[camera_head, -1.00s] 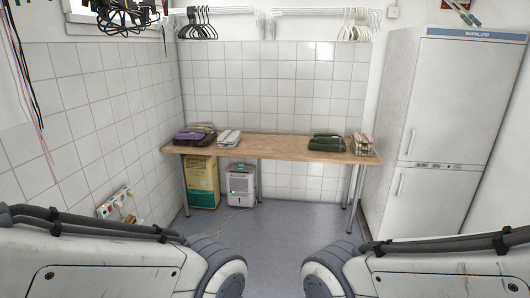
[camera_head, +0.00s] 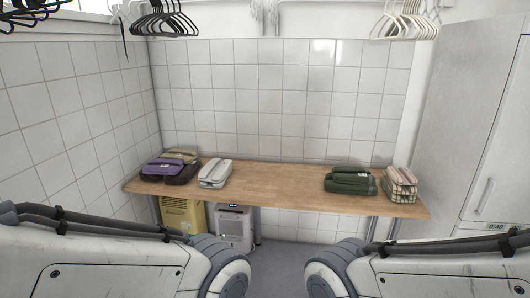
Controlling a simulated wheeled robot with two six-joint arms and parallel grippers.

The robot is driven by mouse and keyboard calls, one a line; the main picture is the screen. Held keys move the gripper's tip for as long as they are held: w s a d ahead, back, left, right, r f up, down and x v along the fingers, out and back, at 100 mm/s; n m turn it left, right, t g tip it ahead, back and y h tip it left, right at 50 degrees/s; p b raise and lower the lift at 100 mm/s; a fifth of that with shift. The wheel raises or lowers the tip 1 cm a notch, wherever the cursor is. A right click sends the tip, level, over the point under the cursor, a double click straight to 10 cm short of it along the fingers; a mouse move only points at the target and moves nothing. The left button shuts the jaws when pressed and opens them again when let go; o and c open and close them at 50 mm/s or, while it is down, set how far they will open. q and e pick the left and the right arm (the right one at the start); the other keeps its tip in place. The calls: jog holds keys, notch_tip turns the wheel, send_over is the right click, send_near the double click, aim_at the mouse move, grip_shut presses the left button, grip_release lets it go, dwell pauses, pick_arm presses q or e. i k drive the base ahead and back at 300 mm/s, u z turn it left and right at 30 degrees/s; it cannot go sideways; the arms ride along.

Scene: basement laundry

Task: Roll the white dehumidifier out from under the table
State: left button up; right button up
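The white dehumidifier (camera_head: 235,226) stands upright on the floor under the wooden table (camera_head: 274,190), left of the middle. Its top front edge shows a small lit display, and its lower part is hidden behind my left arm. Both of my arms come in from the lower corners, the left one ending in a rounded joint near the dehumidifier in the picture. My two grippers are out of the frame. No contact between my arms and the dehumidifier can be seen.
A yellow unit (camera_head: 183,217) stands under the table just left of the dehumidifier. Folded textiles, purple (camera_head: 165,169), white (camera_head: 215,173), green (camera_head: 350,182) and checked (camera_head: 400,184), lie on the table. A white fridge (camera_head: 490,150) stands at the right. Floor shows between my arms (camera_head: 285,256).

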aim_at(235, 228)
jog(key=i, duration=2)
jog(key=z, duration=2.55)
jog(key=k, duration=0.6)
jog(key=u, duration=1.9)
